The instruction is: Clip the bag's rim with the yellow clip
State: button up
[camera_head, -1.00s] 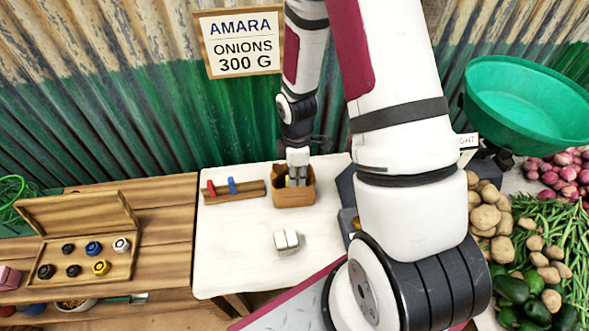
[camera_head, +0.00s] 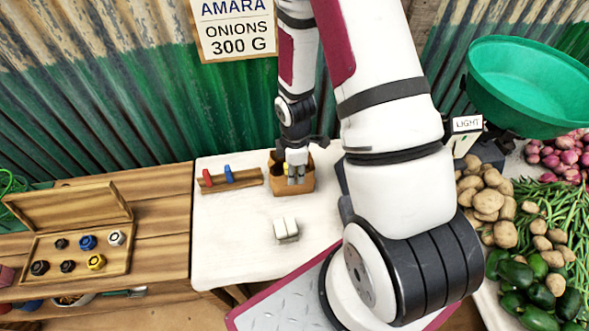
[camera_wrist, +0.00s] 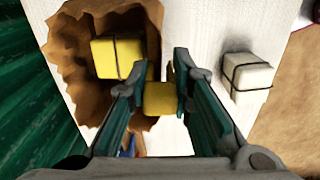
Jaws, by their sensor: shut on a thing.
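The open brown paper bag (camera_head: 305,184) stands on the white table. In the wrist view the bag (camera_wrist: 72,78) has a crumpled rim, and a yellow block with a dark band (camera_wrist: 118,56) shows inside its mouth. My gripper (camera_head: 296,180) is at the bag's near side in the head view. In the wrist view my gripper (camera_wrist: 178,88) is shut on the yellow clip (camera_wrist: 158,98), beside the bag's rim. Part of the clip is hidden by the left finger. I cannot tell whether its jaws are around the rim.
A wooden rack (camera_head: 240,181) with a red and a blue clip stands left of the bag. A white banded block (camera_head: 287,229) lies in front; it also shows in the wrist view (camera_wrist: 247,74). A wooden box of knobs (camera_head: 80,250) is left. The green scale pan (camera_head: 530,95) is right.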

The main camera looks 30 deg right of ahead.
jog(key=o, duration=0.9)
jog(key=shift+c, duration=0.2)
notch_tip(320, 180, up, 12)
jog(key=shift+r, duration=0.1)
notch_tip(320, 180, up, 7)
jog(key=p, duration=0.5)
dwell(0.6)
